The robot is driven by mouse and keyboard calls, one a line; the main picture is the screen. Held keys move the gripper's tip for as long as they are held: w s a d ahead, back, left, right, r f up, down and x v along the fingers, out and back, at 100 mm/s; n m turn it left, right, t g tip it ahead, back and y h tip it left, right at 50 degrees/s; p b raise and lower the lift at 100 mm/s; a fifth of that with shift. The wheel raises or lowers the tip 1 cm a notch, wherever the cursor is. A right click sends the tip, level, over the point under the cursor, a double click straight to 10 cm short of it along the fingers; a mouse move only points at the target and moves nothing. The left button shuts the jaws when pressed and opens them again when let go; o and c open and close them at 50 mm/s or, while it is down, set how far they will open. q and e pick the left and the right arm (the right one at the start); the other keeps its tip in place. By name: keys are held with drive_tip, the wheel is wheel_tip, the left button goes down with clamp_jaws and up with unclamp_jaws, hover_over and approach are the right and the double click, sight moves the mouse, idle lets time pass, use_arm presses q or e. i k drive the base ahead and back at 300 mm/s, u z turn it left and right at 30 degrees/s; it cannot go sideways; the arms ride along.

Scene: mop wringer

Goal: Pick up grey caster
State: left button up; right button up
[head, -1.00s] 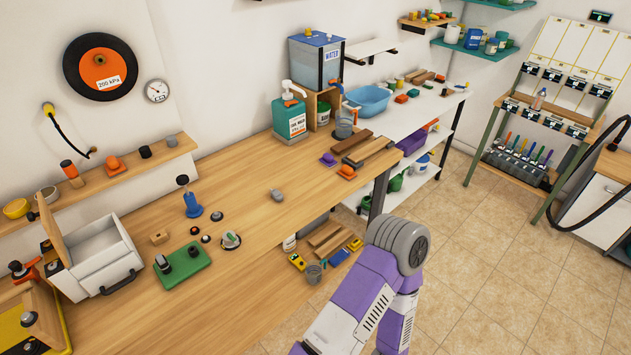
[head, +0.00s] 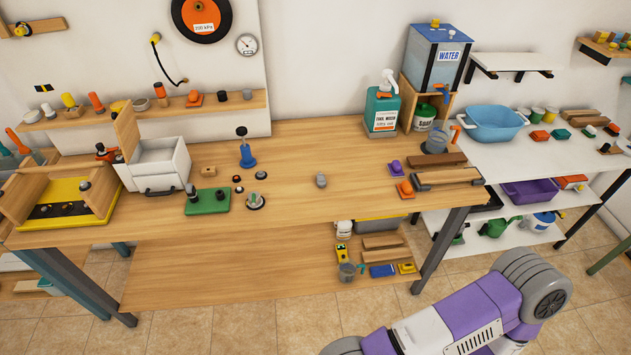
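A small grey object (head: 321,180), which looks like the grey caster, stands alone on the wooden workbench (head: 300,207), right of the middle of its top. It is too small to make out in detail. A round dial-like part (head: 255,200) with a grey top and dark base sits on the bench to its left. Neither gripper shows in the head view. Only a purple and white arm of mine is at the lower right, in front of the bench and well apart from the grey object.
A green block (head: 208,203) with dark parts, a blue hand-pump-like tool (head: 246,155) and a white drawer box (head: 158,165) stand to the left. Orange and purple pieces and wooden slats (head: 445,178) lie to the right. The bench around the grey object is clear.

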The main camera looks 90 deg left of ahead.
sight(321, 180)
drive_tip(key=u, duration=3.7)
